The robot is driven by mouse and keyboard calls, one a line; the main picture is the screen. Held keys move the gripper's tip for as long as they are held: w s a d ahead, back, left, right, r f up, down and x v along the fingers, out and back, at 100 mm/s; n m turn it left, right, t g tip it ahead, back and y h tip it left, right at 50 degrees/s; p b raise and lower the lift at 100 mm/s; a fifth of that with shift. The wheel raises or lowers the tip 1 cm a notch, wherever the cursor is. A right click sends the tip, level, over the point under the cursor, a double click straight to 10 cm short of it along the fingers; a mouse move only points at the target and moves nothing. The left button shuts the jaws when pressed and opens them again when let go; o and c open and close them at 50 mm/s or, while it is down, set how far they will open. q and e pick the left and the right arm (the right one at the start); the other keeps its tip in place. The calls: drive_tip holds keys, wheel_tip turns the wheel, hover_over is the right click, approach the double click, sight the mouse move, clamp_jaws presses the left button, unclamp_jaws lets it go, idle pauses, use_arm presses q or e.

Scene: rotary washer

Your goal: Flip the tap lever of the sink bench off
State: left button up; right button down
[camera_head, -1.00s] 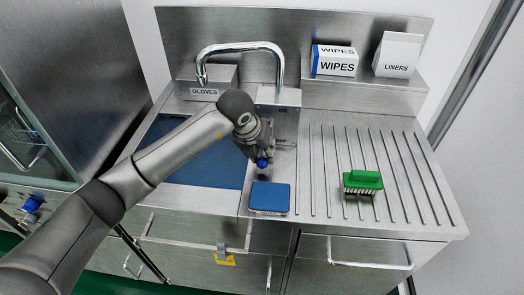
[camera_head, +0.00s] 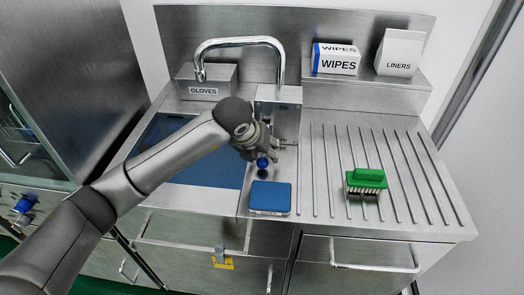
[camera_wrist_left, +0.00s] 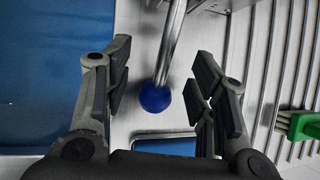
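The tap lever is a metal rod with a blue ball (camera_head: 262,162) at its end, below the tap's metal housing (camera_head: 285,118). The curved spout (camera_head: 240,42) arches over the blue sink basin (camera_head: 208,168). My left gripper (camera_head: 268,147) is at the lever, just above the ball, and hides much of the rod. In the left wrist view, my left gripper (camera_wrist_left: 164,84) is open. The lever's rod and ball (camera_wrist_left: 155,98) appear between its fingers, with visible gaps on both sides. The right gripper is not in view.
A blue sponge (camera_head: 270,197) lies just in front of the lever. A green brush (camera_head: 366,180) lies on the ribbed drainboard (camera_head: 410,165). A gloves box (camera_head: 208,82) stands behind the basin; wipes (camera_head: 336,60) and liners boxes (camera_head: 398,52) stand on the back ledge.

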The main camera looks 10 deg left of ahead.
use_arm(q)
drive_tip(key=shift+r, duration=0.1)
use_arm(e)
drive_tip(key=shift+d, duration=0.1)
use_arm(q)
drive_tip(key=v, duration=1.2)
drive_tip(key=shift+c, duration=0.4)
